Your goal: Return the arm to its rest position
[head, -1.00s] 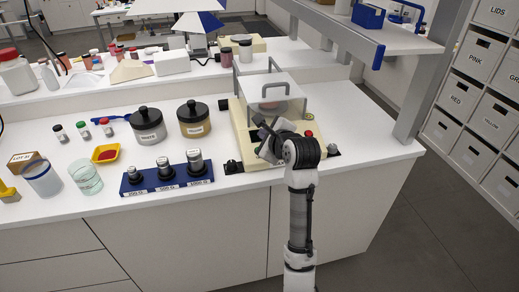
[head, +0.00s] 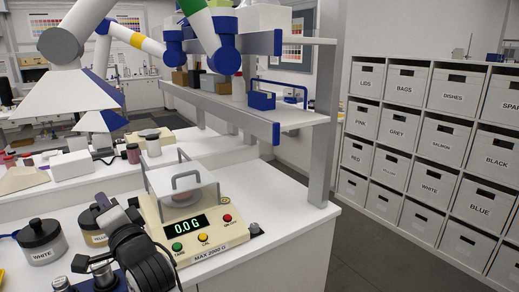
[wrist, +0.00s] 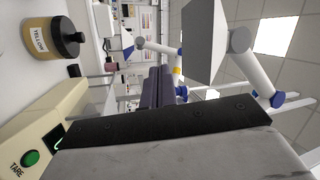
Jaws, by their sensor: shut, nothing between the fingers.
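My gripper (head: 108,213) is at the lower left of the head view, seen from behind past my dark wrist joint. It is shut and empty, raised in front of the counter beside the balance. The cream balance (head: 198,241) reads 0.0 G, and a clear draft shield with a grey handle stands on it. The balance's edge and green TARE button (wrist: 30,158) show at the lower left of the wrist view. A pale grey part with a dark strip fills the bottom of that view.
The yellow-labelled jar (wrist: 52,40) and the white-labelled jar (head: 42,242) stand left of the balance. My arm partly hides the weights (head: 103,275). A shelf upright (head: 321,150) rises at the counter's right end. Labelled bins (head: 430,185) line the right wall, with clear floor before them.

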